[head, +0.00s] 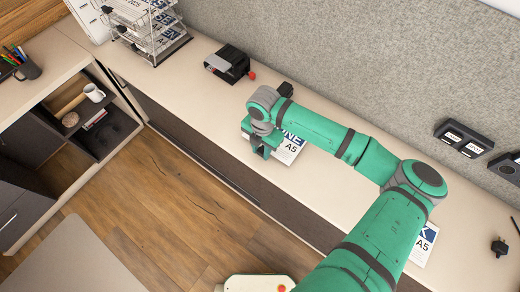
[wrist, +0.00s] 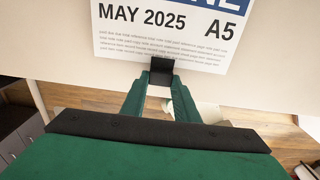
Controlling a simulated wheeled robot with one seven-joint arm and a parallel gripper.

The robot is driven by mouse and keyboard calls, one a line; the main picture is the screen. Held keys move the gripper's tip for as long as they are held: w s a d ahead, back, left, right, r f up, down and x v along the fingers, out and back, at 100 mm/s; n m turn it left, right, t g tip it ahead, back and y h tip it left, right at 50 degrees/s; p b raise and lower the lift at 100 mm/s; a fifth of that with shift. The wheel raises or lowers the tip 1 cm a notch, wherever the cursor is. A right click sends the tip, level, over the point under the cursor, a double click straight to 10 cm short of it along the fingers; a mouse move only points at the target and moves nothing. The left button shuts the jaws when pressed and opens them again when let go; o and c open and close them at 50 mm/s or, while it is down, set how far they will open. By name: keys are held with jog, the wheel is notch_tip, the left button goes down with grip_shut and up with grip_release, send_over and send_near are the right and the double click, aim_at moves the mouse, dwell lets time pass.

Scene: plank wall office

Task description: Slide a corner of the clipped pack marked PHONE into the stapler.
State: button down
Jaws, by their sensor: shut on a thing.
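The clipped pack (head: 291,150) is white with a blue band; "ONE" and "A5" show in the head view, the rest is covered by my arm. In the wrist view the pack (wrist: 165,42) reads "MAY 2025" and "A5". My gripper (wrist: 160,72) is shut on its near edge, with the dark fingertip pad over the sheet. In the head view my gripper (head: 264,150) is over the front of the desk. The stapler (head: 231,63) appears to be the black device with a grey plate and red knob, behind and left of the pack, apart from it. Its slot is not clear.
The long desk (head: 200,90) is clear between the stapler and my gripper. A wire tray rack (head: 146,30) with papers stands at the back left. A small black item (head: 286,89) lies by the wall. Another sheet pack (head: 424,245) lies at right, partly behind my arm.

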jog(key=shift+d, duration=0.1)
jog(key=c, duration=1.3)
grip_release()
jog(key=shift+s, duration=0.1)
notch_tip(320, 180, up, 11)
jog(key=shift+d+f, duration=0.1)
jog(key=shift+f, duration=0.05)
